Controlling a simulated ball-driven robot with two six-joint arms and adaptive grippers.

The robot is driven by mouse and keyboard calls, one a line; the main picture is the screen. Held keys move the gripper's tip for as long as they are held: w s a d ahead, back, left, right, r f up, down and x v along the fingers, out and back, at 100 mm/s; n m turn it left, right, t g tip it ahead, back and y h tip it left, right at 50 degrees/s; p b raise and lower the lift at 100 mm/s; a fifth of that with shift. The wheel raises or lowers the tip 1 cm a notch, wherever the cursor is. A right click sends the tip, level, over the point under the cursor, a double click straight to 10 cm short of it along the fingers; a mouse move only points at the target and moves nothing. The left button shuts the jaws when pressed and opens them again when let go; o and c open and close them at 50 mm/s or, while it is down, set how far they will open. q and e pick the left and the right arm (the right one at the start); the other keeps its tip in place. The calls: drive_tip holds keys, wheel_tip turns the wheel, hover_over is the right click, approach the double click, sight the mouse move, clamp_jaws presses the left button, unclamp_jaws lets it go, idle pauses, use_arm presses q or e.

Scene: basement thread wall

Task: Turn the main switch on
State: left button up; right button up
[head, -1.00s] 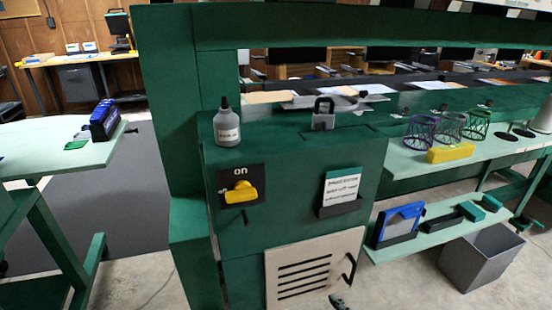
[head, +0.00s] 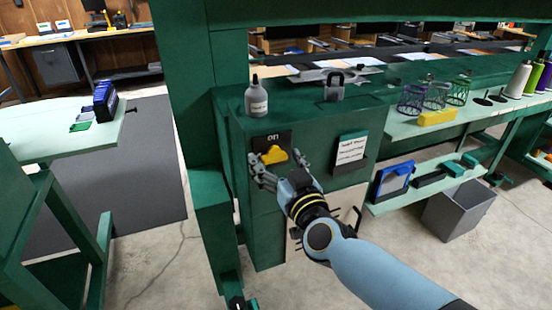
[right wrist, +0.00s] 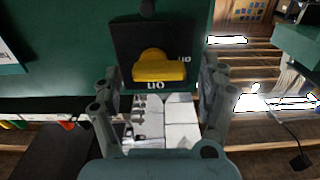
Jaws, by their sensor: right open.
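The main switch is a yellow knob (head: 273,155) on a black plate (head: 285,138) on the front of the green cabinet. The plate has a white "on" label above the knob in the head view. In the right wrist view the scene is upside down, and the knob (right wrist: 158,70) lies with its bar level, not toward the "on" label. My right gripper (head: 277,166) is open in front of the switch. Its fingers (right wrist: 158,76) stand on both sides of the knob, with gaps between. Whether the fingertips reach the knob's depth is unclear. My left gripper is out of view.
A bench (head: 70,140) stands at left. A grey bin (head: 458,212) stands on the floor at right.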

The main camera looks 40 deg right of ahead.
drive_tip(key=shift+w+d, duration=0.15)
drive_tip(key=shift+w, duration=0.15)
drive_tip(key=c, duration=1.2)
